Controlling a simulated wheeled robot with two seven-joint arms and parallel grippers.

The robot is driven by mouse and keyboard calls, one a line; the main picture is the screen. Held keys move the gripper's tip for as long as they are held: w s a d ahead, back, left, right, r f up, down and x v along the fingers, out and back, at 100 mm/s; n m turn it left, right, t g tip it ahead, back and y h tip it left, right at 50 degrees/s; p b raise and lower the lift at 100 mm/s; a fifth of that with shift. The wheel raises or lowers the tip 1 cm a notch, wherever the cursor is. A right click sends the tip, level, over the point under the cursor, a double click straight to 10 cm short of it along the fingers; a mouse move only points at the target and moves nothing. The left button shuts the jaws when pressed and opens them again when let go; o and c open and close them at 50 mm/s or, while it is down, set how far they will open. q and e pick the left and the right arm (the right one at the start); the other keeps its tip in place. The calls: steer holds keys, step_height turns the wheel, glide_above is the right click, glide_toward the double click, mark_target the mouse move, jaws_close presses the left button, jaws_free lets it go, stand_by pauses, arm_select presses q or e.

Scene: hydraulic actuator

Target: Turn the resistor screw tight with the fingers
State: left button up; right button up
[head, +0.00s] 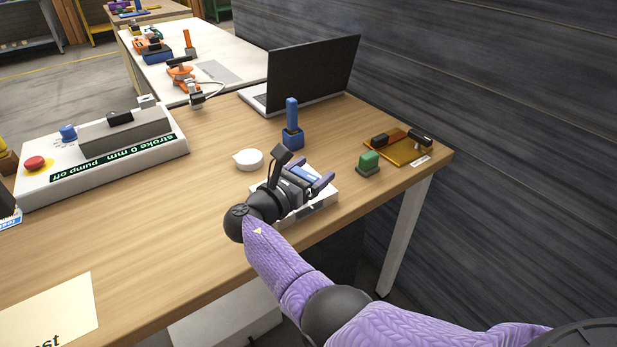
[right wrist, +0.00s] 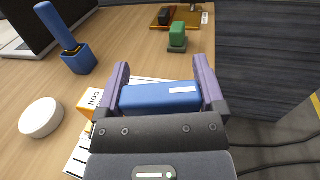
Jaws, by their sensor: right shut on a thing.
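My right gripper (head: 318,182) is over the white box (head: 322,203) near the table's front edge. In the right wrist view, its two purple fingers (right wrist: 161,85) stand on either side of a blue block (right wrist: 160,97) with a small white mark, and they are shut on it. The blue block also shows between the fingers in the head view (head: 304,174). I cannot make out a separate screw head; the gripper body hides part of the box. An orange and white part lettered "coil" (right wrist: 92,101) sits beside the gripper. My left gripper is not in view.
A blue holder with an upright blue handle (head: 292,128), a white round piece (head: 248,160), a green block (head: 369,162) and an amber board (head: 400,148) stand around the box. A laptop (head: 310,75) is behind. The pump panel (head: 100,155) is left; the table's front middle is clear.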

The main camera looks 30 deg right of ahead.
steer(key=shift+g, duration=0.3)
steer(key=shift+m, duration=0.3)
steer(key=o, duration=1)
steer(key=shift+c, duration=0.2)
steer(key=v, duration=1)
steer(key=shift+f+p, duration=0.1)
steer(key=shift+p, duration=0.3)
